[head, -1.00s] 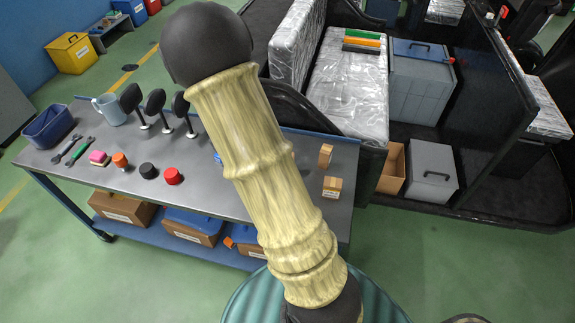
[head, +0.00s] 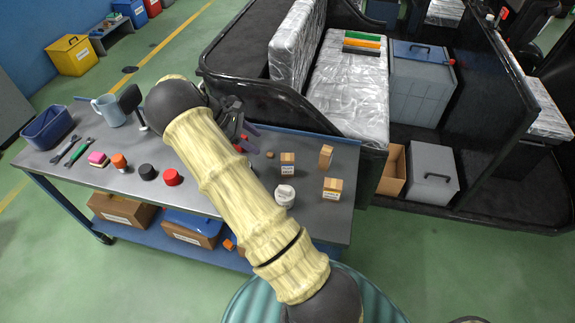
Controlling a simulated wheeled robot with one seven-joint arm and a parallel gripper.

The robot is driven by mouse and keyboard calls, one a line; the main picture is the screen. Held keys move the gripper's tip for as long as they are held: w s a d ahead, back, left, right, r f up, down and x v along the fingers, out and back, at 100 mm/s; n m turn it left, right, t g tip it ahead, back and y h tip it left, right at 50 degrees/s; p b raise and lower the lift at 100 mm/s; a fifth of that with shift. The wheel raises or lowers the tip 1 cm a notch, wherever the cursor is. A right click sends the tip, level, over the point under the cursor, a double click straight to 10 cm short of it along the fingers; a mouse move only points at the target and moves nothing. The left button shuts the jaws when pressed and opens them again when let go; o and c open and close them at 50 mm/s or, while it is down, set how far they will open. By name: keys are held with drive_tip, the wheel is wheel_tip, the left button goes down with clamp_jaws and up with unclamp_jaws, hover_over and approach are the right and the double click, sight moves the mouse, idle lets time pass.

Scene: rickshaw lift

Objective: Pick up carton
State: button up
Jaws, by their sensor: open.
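Several small brown cartons with white labels stand at the right end of the grey workbench: a carton (head: 288,163) on the left, one (head: 326,156) at the back right, and one (head: 332,188) nearer the front edge. I cannot tell which one the task means. My gripper (head: 247,137) is open above the back edge of the bench, left of the cartons and apart from them. Its fingers are partly hidden behind my arm, which crosses the bench middle. I see nothing between the fingers.
A white round container (head: 284,195) stands between my arm and the front carton. Black (head: 147,172) and red (head: 172,177) caps, tools and a blue bin (head: 48,127) occupy the bench's left. Larger boxes (head: 122,208) sit on the lower shelf. The black rickshaw body (head: 280,95) borders the bench behind.

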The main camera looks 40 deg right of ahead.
sight(292, 164)
drive_tip(key=p+x, duration=0.2)
drive_tip(key=x, duration=0.9)
drive_tip(key=shift+s+d+f, duration=0.15)
drive_tip(key=shift+s, duration=0.05)
drive_tip(key=shift+d, duration=0.1)
drive_tip(key=p+x, duration=0.2)
drive_tip(key=x, duration=0.2)
drive_tip(key=shift+s+d, duration=0.1)
drive_tip(key=shift+s, duration=0.05)
drive_tip(key=shift+s+d+f, duration=0.1)
drive_tip(key=shift+d+f, duration=0.15)
drive_tip(key=shift+f, duration=0.05)
drive_tip(key=c, duration=1.1)
wheel_tip(292, 164, up, 10)
drive_tip(key=shift+b, duration=0.95)
